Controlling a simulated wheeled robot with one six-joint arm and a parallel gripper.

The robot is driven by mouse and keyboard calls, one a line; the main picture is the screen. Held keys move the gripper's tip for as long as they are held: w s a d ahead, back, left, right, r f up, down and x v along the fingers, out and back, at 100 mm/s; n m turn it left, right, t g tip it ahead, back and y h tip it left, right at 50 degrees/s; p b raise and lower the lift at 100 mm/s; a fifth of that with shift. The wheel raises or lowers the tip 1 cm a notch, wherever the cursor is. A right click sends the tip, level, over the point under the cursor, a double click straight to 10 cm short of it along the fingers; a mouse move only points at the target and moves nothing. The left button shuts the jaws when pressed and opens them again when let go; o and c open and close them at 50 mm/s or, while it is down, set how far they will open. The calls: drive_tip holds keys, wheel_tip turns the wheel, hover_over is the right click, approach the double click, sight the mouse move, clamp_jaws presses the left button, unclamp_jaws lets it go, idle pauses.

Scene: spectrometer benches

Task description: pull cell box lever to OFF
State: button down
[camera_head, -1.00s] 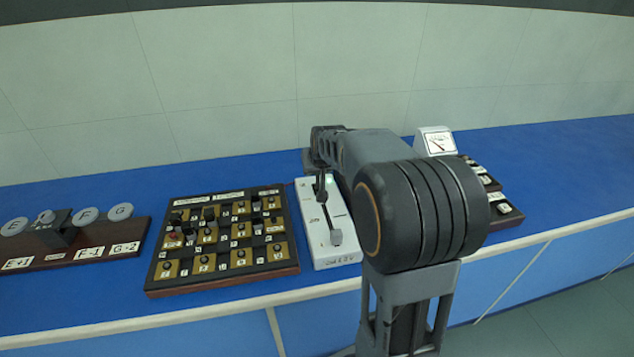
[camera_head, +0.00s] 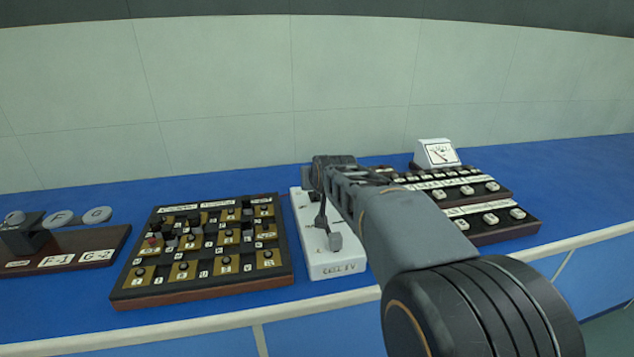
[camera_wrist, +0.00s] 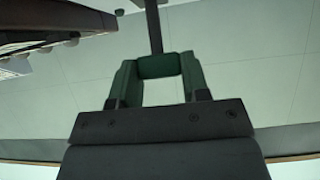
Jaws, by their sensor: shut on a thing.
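The cell box (camera_head: 335,266) is a long white box on the blue bench, with a handwritten label on its near face. A thin dark lever or rod runs over its top, near a small grey block (camera_head: 335,242). In the wrist view, my gripper (camera_wrist: 158,67) has its two dark green fingers on either side of a dark green crossbar at the end of a dark rod (camera_wrist: 154,28), the lever, and is shut on it. In the head view, my wrist and arm cover the far part of the box and the lever's grip.
A dark wooden board with brass plates and knobs (camera_head: 205,250) stands close to the left of the box. Stepped panels with white buttons (camera_head: 490,218) and a white meter (camera_head: 437,153) stand to the right. A round-disc rack (camera_head: 75,250) is at far left.

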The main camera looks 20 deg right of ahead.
drive_tip(key=c, duration=0.6)
unclamp_jaws()
drive_tip(key=p+v, duration=0.1)
drive_tip(key=v, duration=1.2)
drive_tip(key=shift+s+r, duration=0.25)
drive_tip(key=shift+s, duration=0.05)
drive_tip(key=shift+a, duration=0.1)
